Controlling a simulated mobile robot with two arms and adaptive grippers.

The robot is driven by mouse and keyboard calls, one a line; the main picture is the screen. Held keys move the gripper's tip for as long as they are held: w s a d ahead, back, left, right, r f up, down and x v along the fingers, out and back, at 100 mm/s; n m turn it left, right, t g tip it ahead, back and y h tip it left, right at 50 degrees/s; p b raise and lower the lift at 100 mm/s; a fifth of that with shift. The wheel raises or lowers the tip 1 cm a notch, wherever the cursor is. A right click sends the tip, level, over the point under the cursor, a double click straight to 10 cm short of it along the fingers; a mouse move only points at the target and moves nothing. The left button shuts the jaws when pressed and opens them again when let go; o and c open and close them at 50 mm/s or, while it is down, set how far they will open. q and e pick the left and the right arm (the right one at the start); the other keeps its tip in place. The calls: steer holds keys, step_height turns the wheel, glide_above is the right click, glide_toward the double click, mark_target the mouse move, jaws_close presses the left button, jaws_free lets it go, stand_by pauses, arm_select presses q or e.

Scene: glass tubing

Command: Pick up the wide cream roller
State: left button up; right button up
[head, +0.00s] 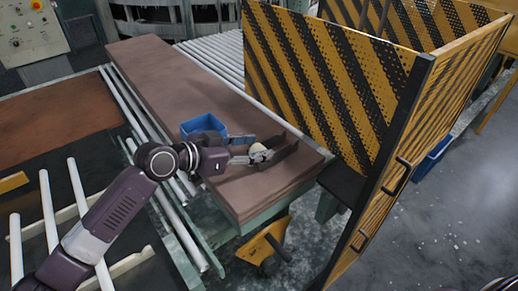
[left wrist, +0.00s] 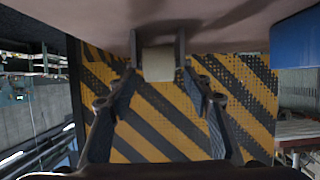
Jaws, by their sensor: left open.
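The wide cream roller (head: 258,150) is a short, pale cylinder near the front right end of the brown bench top (head: 160,65). My left gripper (head: 248,151) reaches in from the left, low over the bench. Its fingers are open, with the roller just beyond or between the tips. In the left wrist view the open fingertips (left wrist: 159,78) show either side of the roller's near end. I cannot tell whether they touch it. My right gripper is not in view.
A blue bin (head: 203,125) stands on the bench behind my left gripper and also shows in the left wrist view (left wrist: 297,42). A black-and-yellow striped guard (head: 320,75) rises along the bench's right side. The bench's far part is clear.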

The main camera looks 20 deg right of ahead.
arm_select(q)
steer(key=shift+s, duration=0.1)
steer(key=c, duration=1.2)
steer(key=shift+c, duration=0.2)
